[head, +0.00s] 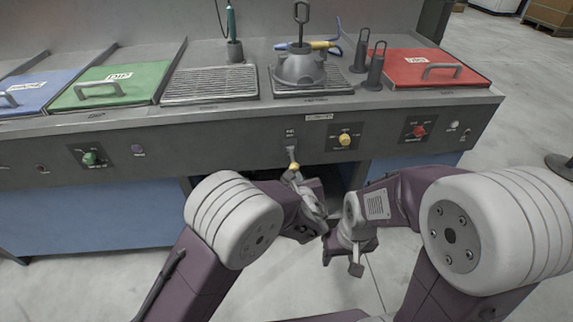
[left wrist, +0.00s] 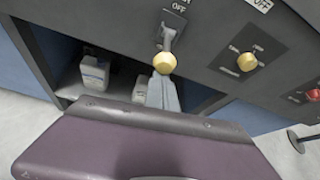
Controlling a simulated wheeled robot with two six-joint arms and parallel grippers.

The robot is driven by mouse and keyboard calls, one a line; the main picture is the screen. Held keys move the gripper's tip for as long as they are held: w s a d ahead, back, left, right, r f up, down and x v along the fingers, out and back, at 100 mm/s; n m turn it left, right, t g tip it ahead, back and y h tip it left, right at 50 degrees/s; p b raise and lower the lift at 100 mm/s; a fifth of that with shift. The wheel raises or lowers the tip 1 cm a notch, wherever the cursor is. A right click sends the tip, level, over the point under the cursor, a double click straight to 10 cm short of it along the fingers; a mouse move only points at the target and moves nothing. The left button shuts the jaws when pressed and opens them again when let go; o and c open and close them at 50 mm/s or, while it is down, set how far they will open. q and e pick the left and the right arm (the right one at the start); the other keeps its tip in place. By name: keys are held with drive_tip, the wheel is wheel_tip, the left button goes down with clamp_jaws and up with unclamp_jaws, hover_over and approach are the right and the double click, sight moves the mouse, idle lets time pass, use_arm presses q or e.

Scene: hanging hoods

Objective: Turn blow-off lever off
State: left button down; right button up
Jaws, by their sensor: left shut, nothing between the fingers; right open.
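The blow-off lever (head: 291,154) is a grey lever with a yellow ball knob (head: 295,166) on the dark front panel. The lever points downward in the head view, and an OFF label shows above it in the left wrist view (left wrist: 167,38). My left gripper (head: 291,177) is shut and empty, with its tips just below the knob. In the left wrist view the fingers (left wrist: 163,94) appear directly under the yellow knob (left wrist: 164,63); I cannot tell whether they touch it. My right gripper (head: 356,268) is open and low, away from the panel.
Other panel knobs are yellow (head: 344,139), red (head: 419,131) and green (head: 90,158). Above are a blue lid (head: 30,92), green lid (head: 118,84), red lid (head: 415,68) and a metal dome (head: 300,70). Below the lever is an open recess with a white container (left wrist: 94,72).

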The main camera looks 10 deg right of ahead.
sight(296, 164)
use_arm(q)
drive_tip(key=r+g+p, duration=0.2)
drive_tip(key=p, duration=0.5)
drive_tip(key=r+g+p, duration=0.2)
drive_tip(key=r+p, duration=0.1)
drive_tip(key=p, duration=0.4)
drive_tip(key=shift+w+r+g, duration=0.2)
drive_tip(key=shift+r+g, duration=0.1)
drive_tip(key=shift+g, duration=0.1)
drive_tip(key=shift+w+r+p, duration=0.25)
drive_tip(key=shift+p, duration=0.75)
